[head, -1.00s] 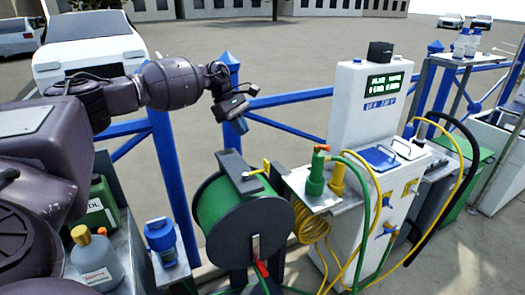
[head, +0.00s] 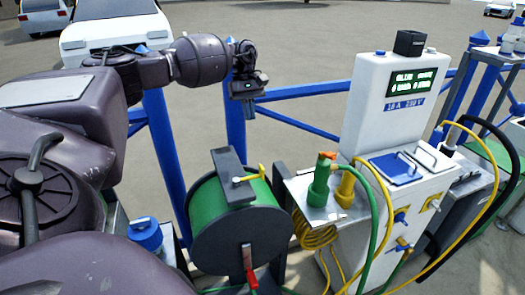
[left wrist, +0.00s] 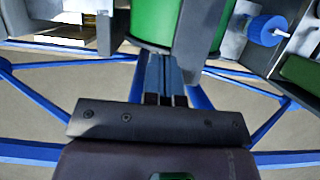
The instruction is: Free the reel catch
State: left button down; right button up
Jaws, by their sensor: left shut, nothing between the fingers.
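The hose reel (head: 237,235) has a green drum between dark side discs and stands on the near side of the blue railing. A yellow handle (head: 250,175) sits at the top of its frame. A small lever with a red grip (head: 250,275) is on the front disc; I cannot tell which part is the catch. My left gripper (head: 248,110) is shut and empty, pointing down above and behind the reel, apart from it. In the left wrist view its closed fingers (left wrist: 165,80) show in front of the green drum (left wrist: 157,20). My right gripper is out of view.
A white service pedestal (head: 390,110) with a shelf (head: 310,190) holding green and yellow hose nozzles stands right of the reel. Hoses hang at its front. The blue railing (head: 300,95) runs behind. A blue-capped container (head: 146,235) is left of the reel.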

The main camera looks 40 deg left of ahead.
pick_arm(q)
jog(key=s+d+f+p, duration=0.2)
jog(key=s+d+f, duration=0.1)
jog(key=d+f, duration=0.4)
notch_tip(320, 180, down, 2)
jog(key=shift+s+f, duration=0.2)
jog(key=shift+s, duration=0.05)
dwell(0.3)
jog(key=shift+d+m, duration=0.15)
jog(key=shift+m, duration=0.15)
dwell(0.3)
jog(key=shift+d, duration=0.1)
